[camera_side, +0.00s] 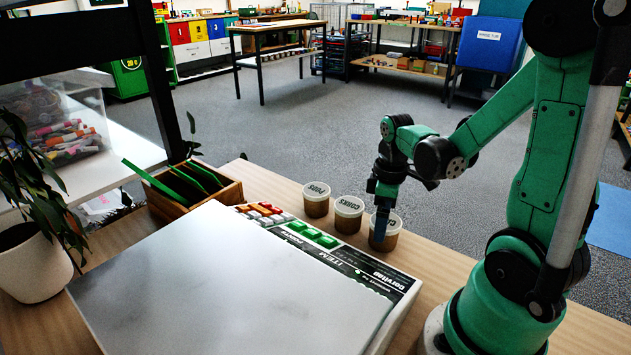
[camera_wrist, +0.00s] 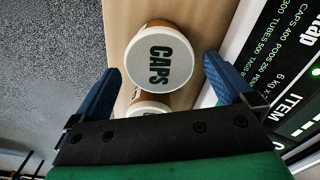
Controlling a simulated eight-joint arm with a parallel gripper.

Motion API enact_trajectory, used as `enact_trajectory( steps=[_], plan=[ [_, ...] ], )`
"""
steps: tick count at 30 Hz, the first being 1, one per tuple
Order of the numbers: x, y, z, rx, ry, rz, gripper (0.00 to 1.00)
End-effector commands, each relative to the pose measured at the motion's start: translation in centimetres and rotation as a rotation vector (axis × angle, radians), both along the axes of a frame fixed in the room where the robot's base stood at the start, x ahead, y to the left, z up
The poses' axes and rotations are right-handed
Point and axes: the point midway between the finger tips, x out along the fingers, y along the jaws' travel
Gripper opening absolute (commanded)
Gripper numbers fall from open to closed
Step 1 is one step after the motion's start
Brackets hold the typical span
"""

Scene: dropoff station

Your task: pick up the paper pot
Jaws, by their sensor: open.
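Three brown paper pots with white lids stand in a row on the wooden bench: PODS (camera_side: 316,206), CORKS (camera_side: 348,219) and CAPS (camera_side: 394,239). My gripper (camera_side: 382,222) is at the CAPS pot, pointing down, with a blue finger in front of it in the side view. In the wrist view the CAPS lid (camera_wrist: 160,62) lies between the two spread blue fingers of my gripper (camera_wrist: 159,70), with a gap on each side. A second pot (camera_wrist: 150,107) shows partly beyond it, mostly hidden.
A counting scale with a broad grey plate (camera_side: 225,285) fills the front; its keypad and display panel (camera_side: 340,258) lie close to the pots. A wooden box with green dividers (camera_side: 215,197) and a potted plant (camera_side: 35,265) stand left. Bare bench (camera_side: 450,265) lies right of the pots.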

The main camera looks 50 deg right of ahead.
Motion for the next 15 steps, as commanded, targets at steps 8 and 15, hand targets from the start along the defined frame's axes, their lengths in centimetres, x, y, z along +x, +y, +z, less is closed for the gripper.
enact_trajectory(
  steps=[8,15],
  plan=[
    [0.0,0.0,-1.6,-0.001,-0.001,0.000,1.00],
    [0.0,0.0,-1.6,-0.001,-0.001,0.000,1.00]
  ],
)
